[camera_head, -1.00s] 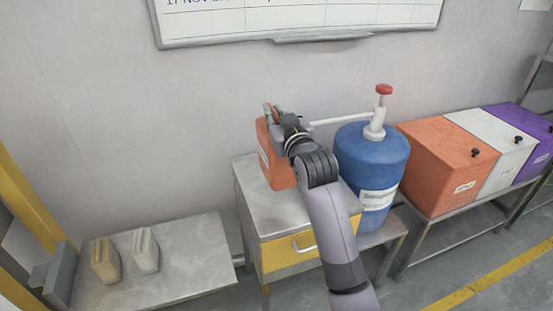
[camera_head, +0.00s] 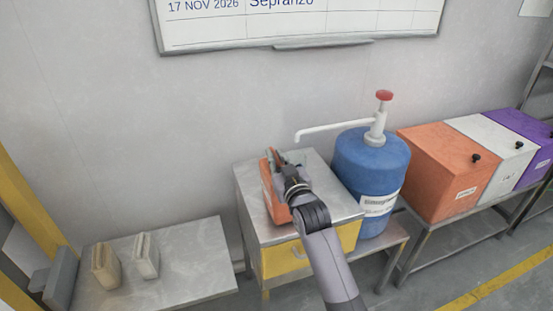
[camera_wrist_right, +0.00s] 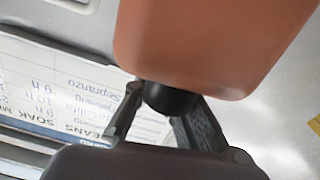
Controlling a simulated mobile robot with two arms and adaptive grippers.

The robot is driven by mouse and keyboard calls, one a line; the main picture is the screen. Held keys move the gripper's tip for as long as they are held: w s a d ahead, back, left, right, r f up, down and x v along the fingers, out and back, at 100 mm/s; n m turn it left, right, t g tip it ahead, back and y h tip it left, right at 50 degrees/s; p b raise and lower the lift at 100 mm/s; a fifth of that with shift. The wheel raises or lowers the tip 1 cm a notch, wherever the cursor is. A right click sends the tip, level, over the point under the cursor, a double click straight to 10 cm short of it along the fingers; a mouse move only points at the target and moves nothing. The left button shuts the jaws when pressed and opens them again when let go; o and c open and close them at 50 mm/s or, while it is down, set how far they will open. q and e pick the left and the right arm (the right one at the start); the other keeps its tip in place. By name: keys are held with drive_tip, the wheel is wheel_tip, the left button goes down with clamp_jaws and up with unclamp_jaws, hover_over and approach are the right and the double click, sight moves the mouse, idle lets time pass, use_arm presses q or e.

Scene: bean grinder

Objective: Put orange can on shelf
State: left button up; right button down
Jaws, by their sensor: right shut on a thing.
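The orange can (camera_head: 274,202) is at the left part of the metal-topped cabinet (camera_head: 256,218); I cannot tell if it touches the top. My right gripper (camera_head: 283,164) is shut at the top of the can, and its arm hides the can's right side. In the right wrist view the can (camera_wrist_right: 205,45) fills the top, with a black cap or neck between the fingers of my right gripper (camera_wrist_right: 165,112). A low grey metal shelf or table (camera_head: 195,262) stands at the lower left. My left gripper is not in view.
A beige container (camera_head: 106,266) and a whitish container (camera_head: 146,256) stand on the low surface, with bare room to their right. A blue drum (camera_head: 372,165) with a white spout (camera_head: 325,129) stands right of the cabinet. Coloured bins (camera_head: 448,178) are farther right.

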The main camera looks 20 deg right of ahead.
drive_tip(key=c, duration=1.6)
unclamp_jaws()
drive_tip(key=shift+f, duration=0.1)
drive_tip(key=shift+c, duration=0.2)
drive_tip(key=shift+s, duration=0.15)
drive_tip(key=s+b, duration=0.1)
drive_tip(key=s, duration=1)
drive_tip(key=shift+s+d, duration=0.15)
drive_tip(key=shift+s, duration=0.25)
drive_tip(key=s+a+f+g, duration=0.1)
drive_tip(key=s+f+g, duration=0.2)
drive_tip(key=f, duration=1)
drive_tip(key=s+a+f+g, duration=0.15)
drive_tip(key=s+f, duration=0.25)
drive_tip(key=f, duration=0.9)
drive_tip(key=s+a+f+g, duration=0.1)
drive_tip(key=s+f+g, duration=0.2)
drive_tip(key=f, duration=1.1)
drive_tip(key=s+d+f+g, duration=0.3)
drive_tip(key=s+f+g, duration=0.2)
drive_tip(key=s+f, duration=1.25)
drive_tip(key=s+d+f+g, duration=0.2)
drive_tip(key=s+f, duration=0.1)
drive_tip(key=s, duration=0.7)
drive_tip(key=s+d+f+g, duration=0.1)
drive_tip(key=s+f, duration=0.3)
drive_tip(key=s, duration=0.7)
drive_tip(key=shift+d+f+g+h, duration=0.3)
drive_tip(key=shift+d+g, duration=0.05)
drive_tip(key=shift+g, duration=0.4)
